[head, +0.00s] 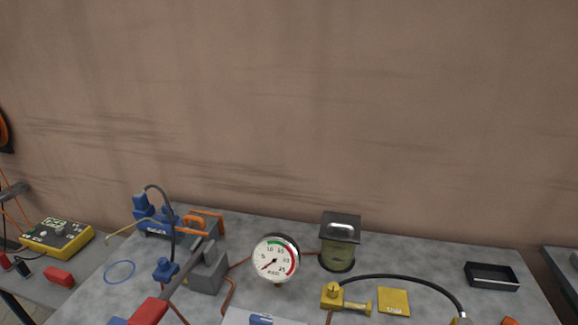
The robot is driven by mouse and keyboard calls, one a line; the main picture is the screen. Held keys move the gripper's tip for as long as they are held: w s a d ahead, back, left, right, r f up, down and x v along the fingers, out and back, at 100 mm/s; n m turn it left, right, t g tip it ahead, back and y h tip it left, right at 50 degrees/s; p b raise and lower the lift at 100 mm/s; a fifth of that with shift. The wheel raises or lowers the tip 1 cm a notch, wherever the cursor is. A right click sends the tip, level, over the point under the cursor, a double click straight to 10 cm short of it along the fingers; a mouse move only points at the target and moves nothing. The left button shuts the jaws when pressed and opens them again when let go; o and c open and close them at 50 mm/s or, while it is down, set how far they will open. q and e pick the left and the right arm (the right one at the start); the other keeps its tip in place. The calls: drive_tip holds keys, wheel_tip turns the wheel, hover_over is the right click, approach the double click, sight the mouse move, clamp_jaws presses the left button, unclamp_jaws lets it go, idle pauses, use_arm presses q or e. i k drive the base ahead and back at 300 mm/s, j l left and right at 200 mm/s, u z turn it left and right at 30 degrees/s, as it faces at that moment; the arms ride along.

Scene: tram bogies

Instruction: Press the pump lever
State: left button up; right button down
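A hand pump with a grey block body (209,274) stands on the left part of the grey table. Its lever (184,271) is a dark grey bar that slants from the top of the block down toward the lower left of the picture. The lever ends in a red grip (149,311), partly cut off by the bottom edge. A round white pressure gauge (275,259) stands to the right of the pump. Its needle points to the lower left, near the low end of the scale. Neither of my grippers is in view.
Blue equipment with a black hose (155,222) and an orange frame stands behind the pump. A green canister (338,250), a yellow fitting with a hose (334,296), a yellow plate (394,301) and a black tray (491,276) lie to the right. A yellow meter (57,237) sits far left.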

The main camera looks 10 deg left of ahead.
sight(151, 312)
drive_tip(key=j+u, duration=0.25)
drive_tip(key=u, duration=0.2)
drive_tip(key=j+u, duration=0.3)
drive_tip(key=u, duration=0.2)
